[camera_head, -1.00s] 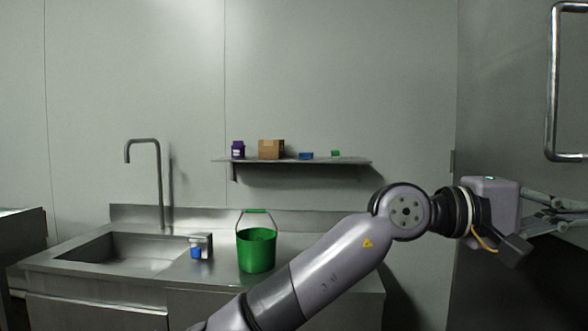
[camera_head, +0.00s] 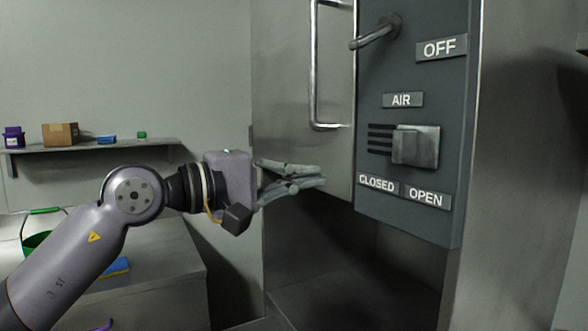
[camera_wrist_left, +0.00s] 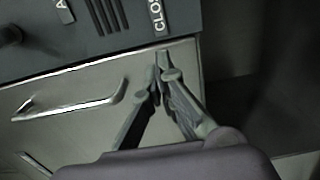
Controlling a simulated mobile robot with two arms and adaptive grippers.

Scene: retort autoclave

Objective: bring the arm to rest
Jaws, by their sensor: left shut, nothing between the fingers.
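My left gripper (camera_head: 318,182) reaches in from the left in the head view, pointing right. It is shut and empty, in front of the autoclave door and left of the control panel. In the left wrist view its fingertips (camera_wrist_left: 162,62) meet, near the lower edge of the panel and the word CLOSED. My right gripper is not in view.
The dark control panel (camera_head: 461,111) carries a lever (camera_head: 376,35), an AIR switch (camera_head: 415,147) and labels. The door (camera_head: 287,90) has a long vertical handle (camera_head: 315,75). A wall shelf (camera_head: 100,147) and a green bucket (camera_head: 38,243) are at left.

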